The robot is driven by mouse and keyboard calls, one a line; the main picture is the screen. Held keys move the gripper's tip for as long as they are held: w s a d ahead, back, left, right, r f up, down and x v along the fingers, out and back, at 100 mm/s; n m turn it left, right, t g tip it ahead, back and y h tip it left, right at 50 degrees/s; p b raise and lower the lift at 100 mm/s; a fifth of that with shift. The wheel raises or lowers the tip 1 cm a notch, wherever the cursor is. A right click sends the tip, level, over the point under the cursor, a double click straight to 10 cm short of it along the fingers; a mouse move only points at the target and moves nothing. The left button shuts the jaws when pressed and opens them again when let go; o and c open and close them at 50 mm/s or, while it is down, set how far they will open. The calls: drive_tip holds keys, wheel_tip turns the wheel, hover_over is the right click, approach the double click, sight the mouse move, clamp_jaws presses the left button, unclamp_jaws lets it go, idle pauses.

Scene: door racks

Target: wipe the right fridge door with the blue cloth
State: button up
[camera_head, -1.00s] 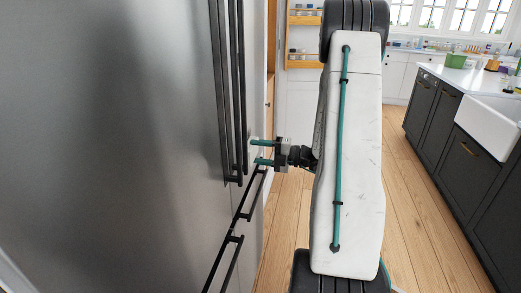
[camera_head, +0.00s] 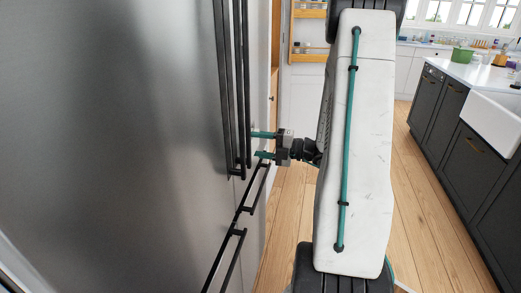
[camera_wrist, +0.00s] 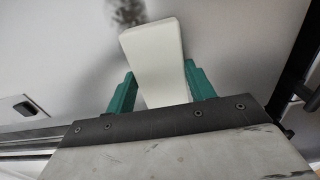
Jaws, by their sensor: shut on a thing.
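The fridge's steel doors (camera_head: 120,120) fill the left of the head view, with long dark upright handles (camera_head: 238,90) near their right edge. My gripper (camera_head: 260,144) is beside the lower ends of these handles, its teal fingers pointing at the door. In the wrist view my gripper (camera_wrist: 160,78) is shut on a pale, off-white, flat-sided thing (camera_wrist: 155,55), which sticks out past the fingertips toward a light grey surface. A dark smudge (camera_wrist: 127,12) shows on that surface just beyond its far end. I cannot tell whether they touch. No blue cloth is visible.
Slanting dark drawer handles (camera_head: 228,245) lie below my gripper. Dark counters with a white sink (camera_head: 492,112) stand at the right. The wooden floor (camera_head: 412,190) between is clear. A dark bar (camera_wrist: 297,75) is close at the right in the wrist view.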

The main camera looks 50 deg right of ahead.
drive_tip(key=shift+r, duration=0.25)
drive_tip(key=shift+w+d, duration=1.15)
drive_tip(key=shift+d, duration=0.85)
drive_tip(key=shift+w+d, duration=1.2)
drive_tip(key=shift+d, duration=0.75)
drive_tip(key=shift+w+d, duration=1.15)
drive_tip(key=shift+d, duration=0.85)
drive_tip(key=shift+s+a, duration=0.5)
drive_tip(key=shift+a, duration=0.25)
drive_tip(key=shift+s+a, duration=0.5)
drive_tip(key=shift+a, duration=0.2)
drive_tip(key=shift+s+a, duration=0.8)
drive_tip(key=shift+a, duration=0.7)
drive_tip(key=shift+s+a, duration=0.85)
drive_tip(key=shift+a, duration=0.65)
drive_tip(key=shift+s+a, duration=0.8)
drive_tip(key=shift+a, duration=0.7)
drive_tip(key=v, duration=0.6)
